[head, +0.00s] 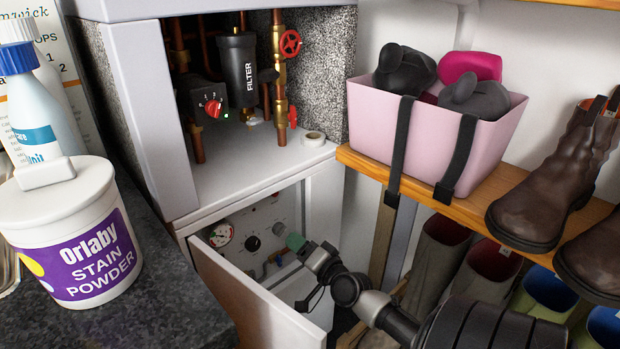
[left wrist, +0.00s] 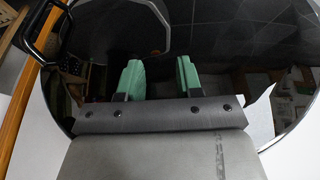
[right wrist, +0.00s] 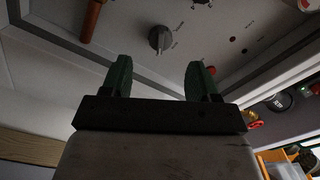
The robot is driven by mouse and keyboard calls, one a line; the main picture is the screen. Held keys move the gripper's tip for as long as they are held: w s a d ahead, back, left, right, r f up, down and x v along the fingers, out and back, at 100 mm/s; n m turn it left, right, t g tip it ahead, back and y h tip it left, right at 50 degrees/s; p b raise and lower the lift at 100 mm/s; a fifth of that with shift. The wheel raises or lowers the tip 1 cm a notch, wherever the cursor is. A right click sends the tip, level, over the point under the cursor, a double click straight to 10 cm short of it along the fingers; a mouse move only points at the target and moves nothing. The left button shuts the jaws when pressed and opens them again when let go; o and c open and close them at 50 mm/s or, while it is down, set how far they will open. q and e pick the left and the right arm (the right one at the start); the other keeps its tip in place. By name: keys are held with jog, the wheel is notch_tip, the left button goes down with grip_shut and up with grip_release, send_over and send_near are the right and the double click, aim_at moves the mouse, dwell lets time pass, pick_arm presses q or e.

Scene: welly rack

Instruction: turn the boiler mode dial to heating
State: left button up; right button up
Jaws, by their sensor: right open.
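The boiler's lower control panel (head: 235,221) shows behind a half-open white door (head: 250,295). A black dial (head: 252,243) sits on it, with a second, greyer knob (head: 278,229) to its right. In the right wrist view a dark dial (right wrist: 160,39) with small labels around it lies beyond and between my fingertips; the labels are too small to read. My right gripper (head: 296,242) is open at the panel's right side, and its spread green fingers (right wrist: 160,78) hold nothing. My left gripper (left wrist: 158,78) is open and empty, away from the panel.
A round gauge (head: 219,235) is left of the dial. Pipes and a black filter (head: 238,70) fill the bay above. A pink bin (head: 378,125) and boots (head: 545,180) stand right. A stain powder tub (head: 70,240) stands left. A dark glossy round surface (left wrist: 220,40) faces my left gripper.

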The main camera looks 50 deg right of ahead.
pick_arm(q)
jog(key=shift+r, duration=0.65)
pick_arm(e)
jog(key=s, duration=0.4)
jog(key=shift+a, duration=0.2)
pick_arm(q)
jog(key=shift+s+f, duration=0.15)
jog(key=shift+f, duration=0.1)
pick_arm(e)
jog(key=shift+s+f, duration=0.1)
